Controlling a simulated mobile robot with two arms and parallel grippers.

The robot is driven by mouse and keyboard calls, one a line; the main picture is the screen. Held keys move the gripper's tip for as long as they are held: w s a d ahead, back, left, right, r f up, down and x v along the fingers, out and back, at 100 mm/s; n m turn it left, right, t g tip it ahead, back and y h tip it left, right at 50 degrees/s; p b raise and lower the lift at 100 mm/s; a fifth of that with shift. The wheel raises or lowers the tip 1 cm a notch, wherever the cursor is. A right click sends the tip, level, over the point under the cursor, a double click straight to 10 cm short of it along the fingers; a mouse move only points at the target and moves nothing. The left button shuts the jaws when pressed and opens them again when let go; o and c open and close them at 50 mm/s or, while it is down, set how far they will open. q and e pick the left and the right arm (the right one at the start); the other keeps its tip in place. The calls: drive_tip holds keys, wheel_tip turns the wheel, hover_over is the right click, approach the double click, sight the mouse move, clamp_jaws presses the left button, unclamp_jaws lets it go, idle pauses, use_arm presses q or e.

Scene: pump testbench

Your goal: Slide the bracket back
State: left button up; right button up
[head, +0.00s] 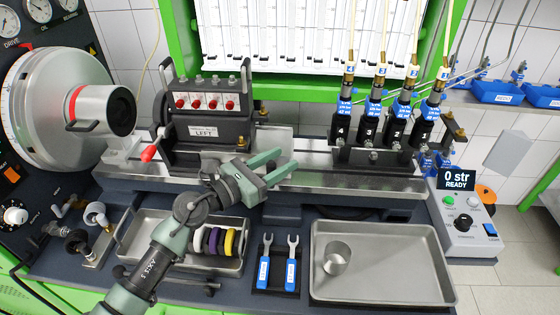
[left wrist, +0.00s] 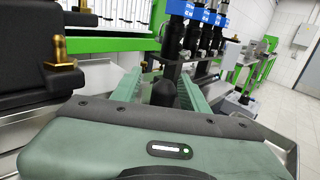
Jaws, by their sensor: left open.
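A dark pump bracket marked LEFT (head: 205,136), with several red-capped fittings on top and a red-knobbed lever at its left, sits on the bench rail. Its dark edge with brass fittings shows at the left of the left wrist view (left wrist: 85,95). A second bracket (head: 372,157), holding several numbered black injectors, stands farther right on the rail. My left gripper (head: 283,165) is open over the rail, right of the LEFT bracket and apart from the injector bracket in the head view. In the left wrist view, a dark rounded shape shows between its fingers (left wrist: 163,88); I cannot tell whether they touch it.
Below the rail are a tray with coloured rings (head: 135,248), two blue-handled wrenches (head: 290,274) and a metal tray (head: 405,280) holding a cup (head: 337,258). A control box (head: 465,212) stands right. The rail between the brackets (head: 310,158) is mostly clear.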

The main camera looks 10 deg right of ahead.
use_arm(q)
drive_tip(key=b+v, duration=0.1)
drive_tip(key=v, duration=0.6)
drive_tip(key=shift+s+a, duration=0.15)
drive_tip(key=shift+a, duration=0.15)
drive_tip(key=shift+a, duration=0.1)
